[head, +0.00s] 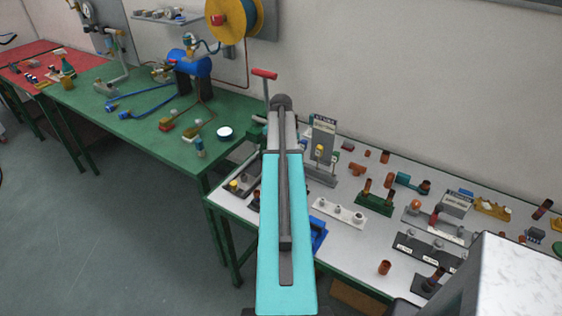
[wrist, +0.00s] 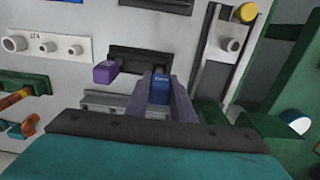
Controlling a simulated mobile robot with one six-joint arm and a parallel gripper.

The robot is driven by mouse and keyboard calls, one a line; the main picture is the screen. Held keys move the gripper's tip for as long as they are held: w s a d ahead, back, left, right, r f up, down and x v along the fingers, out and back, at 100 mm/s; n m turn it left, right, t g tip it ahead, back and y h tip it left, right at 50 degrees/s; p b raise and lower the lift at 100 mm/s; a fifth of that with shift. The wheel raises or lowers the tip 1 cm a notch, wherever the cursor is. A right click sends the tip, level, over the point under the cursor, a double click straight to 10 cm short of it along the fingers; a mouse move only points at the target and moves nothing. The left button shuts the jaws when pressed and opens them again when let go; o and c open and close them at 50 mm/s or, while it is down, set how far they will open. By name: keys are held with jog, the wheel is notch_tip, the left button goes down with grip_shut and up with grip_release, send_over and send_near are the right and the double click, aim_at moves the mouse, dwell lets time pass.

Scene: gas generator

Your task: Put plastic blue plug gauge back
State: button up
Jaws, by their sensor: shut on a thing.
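The blue plug gauge (wrist: 160,90) shows in the wrist view as a small block with pale lettering. My gripper (wrist: 160,98) is shut on it, one finger on each side. A dark holder (wrist: 140,62) lies just beyond the blue gauge. A purple plug gauge (wrist: 106,73) is at the holder's left part. I cannot tell whether the blue gauge is seated in the holder or held just off it. In the head view my arm hides the gripper, the gauge and the holder.
A white plate with metal fittings (head: 340,211) stands on the grey table (head: 342,248), beside a blue tray (head: 319,233). Several copper fittings and stands fill the right side. A dark rail with a yellow-capped part (wrist: 246,13) is right of the gripper. A green bench (head: 100,95) stands left.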

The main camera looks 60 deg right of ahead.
jog(key=shift+f+b, duration=0.85)
jog(key=shift+f, duration=1.05)
jog(key=o, duration=0.9)
jog(key=shift+o, duration=0.2)
jog(key=shift+r, duration=0.15)
jog(key=shift+r+b, duration=1.8)
jog(key=shift+r, duration=5)
